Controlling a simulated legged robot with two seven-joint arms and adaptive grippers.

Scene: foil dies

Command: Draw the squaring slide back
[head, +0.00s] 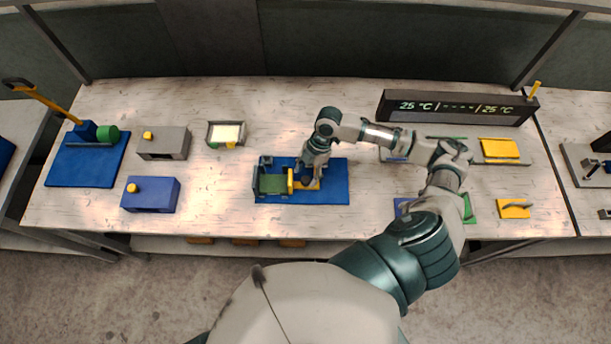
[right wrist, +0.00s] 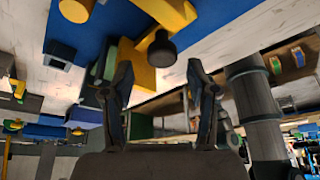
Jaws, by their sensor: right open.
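The blue base plate (head: 337,190) of a fixture lies at the front middle of the bench. On it stand a green block (head: 270,185) and a yellow upright (head: 290,180), with a yellow part (head: 313,186) to their right that looks like the squaring slide. In the right wrist view a yellow bar (right wrist: 165,12) and a dark round knob (right wrist: 162,48) show just beyond my fingers. My right gripper (head: 310,174) is over the yellow part, partly hiding it. In the wrist view its fingers (right wrist: 158,78) are apart with nothing held between them. My left gripper is out of view.
A grey box (head: 164,144), a blue box (head: 151,195) and a tray (head: 225,134) stand left of the fixture. A lever press on a blue plate (head: 82,167) is at far left. A dark temperature display (head: 457,107) stands at the back right. Yellow pieces (head: 500,148) lie beyond my right arm.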

